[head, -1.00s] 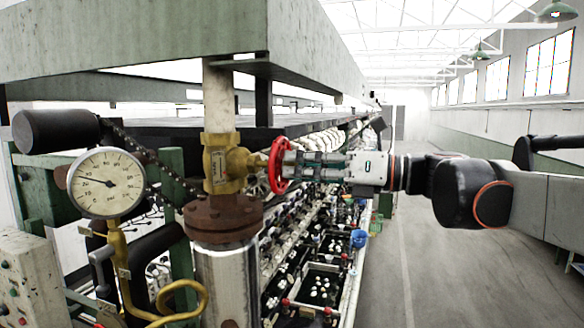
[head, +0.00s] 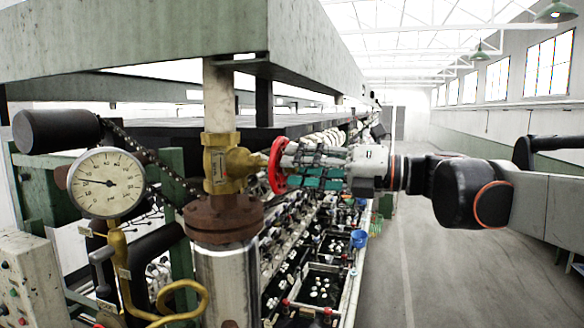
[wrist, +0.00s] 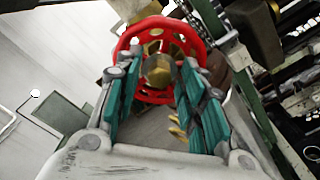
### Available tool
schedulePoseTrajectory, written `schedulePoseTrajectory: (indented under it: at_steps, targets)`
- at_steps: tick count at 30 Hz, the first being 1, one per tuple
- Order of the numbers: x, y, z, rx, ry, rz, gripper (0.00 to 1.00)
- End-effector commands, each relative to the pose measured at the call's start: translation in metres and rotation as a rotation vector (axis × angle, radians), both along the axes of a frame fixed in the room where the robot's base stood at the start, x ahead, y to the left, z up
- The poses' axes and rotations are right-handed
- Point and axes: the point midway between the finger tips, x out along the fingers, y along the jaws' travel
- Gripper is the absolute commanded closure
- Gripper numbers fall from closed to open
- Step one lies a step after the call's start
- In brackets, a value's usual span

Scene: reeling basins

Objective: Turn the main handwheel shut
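The red handwheel (head: 277,165) stands on edge on the brass valve (head: 222,163), its face toward my gripper; in the wrist view the wheel (wrist: 160,28) shows straight ahead, with its hub nut centred. My gripper (head: 290,166) points left at the wheel, its fingertips at or just short of its near face. In the wrist view my gripper (wrist: 160,78) has its two teal-padded fingers well apart, one on either side of the hub. The fingers hide parts of the rim's sides. I cannot tell whether they touch the wheel.
A round pressure gauge (head: 106,182) on a brass pipe stands left of the valve. A rusty flange (head: 223,217) and pale pipe lie below it. A green-grey beam (head: 140,40) hangs overhead. Basins (head: 320,290) run behind. The aisle floor (head: 450,280) on the right is clear.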

Motion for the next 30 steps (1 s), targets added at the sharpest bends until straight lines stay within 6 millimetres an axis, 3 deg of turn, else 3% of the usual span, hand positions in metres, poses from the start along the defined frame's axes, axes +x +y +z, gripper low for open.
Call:
schedulePoseTrajectory:
  at_steps: [5,16,30]
  targets:
    - [-0.001,-0.003,0.0,0.001,0.0,-0.001,0.63]
    - [-0.01,-0.029,0.0,-0.008,-0.021,0.0,0.63]
    - [-0.01,-0.028,0.0,-0.201,-0.554,0.0,0.63]
